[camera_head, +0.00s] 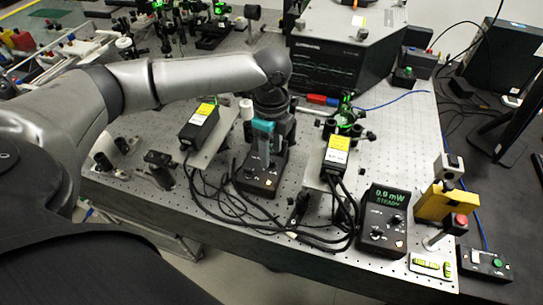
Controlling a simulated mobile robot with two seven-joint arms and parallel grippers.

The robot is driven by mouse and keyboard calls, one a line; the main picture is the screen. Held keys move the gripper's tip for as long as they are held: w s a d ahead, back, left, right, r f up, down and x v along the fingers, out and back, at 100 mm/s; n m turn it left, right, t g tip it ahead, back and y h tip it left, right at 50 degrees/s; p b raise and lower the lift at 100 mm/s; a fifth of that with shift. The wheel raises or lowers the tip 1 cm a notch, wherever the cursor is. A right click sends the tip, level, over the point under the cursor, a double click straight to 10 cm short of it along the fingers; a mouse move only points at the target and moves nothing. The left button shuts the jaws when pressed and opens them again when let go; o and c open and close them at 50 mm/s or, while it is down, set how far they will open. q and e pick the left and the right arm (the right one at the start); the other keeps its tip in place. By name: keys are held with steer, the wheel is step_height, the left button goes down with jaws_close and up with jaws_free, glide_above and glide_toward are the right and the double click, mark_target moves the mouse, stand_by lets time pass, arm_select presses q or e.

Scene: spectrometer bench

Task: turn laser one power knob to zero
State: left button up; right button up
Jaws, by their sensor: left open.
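My left arm comes in from the left and bends down at the wrist. My left gripper (262,150), with teal on it, points down over a black control box (262,182) with small knobs. The gripper covers much of the box's upper part, so its display, if any, is hidden. I cannot tell whether the fingertips are around a knob or above it. A second black controller (385,218) stands at the right with knobs and a green display reading "0.9 mW STEADY". I cannot read which box belongs to laser one. My right gripper is not in view.
Two black laser modules with yellow labels stand left (199,127) and right (336,156) of the gripper. Black cables loop across the bench front. A yellow block (433,205) with a red button stands at the right. A large black instrument (330,62) is behind.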

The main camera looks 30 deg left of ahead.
arm_select(q)
steer(key=shift+f, duration=0.95)
jaws_close()
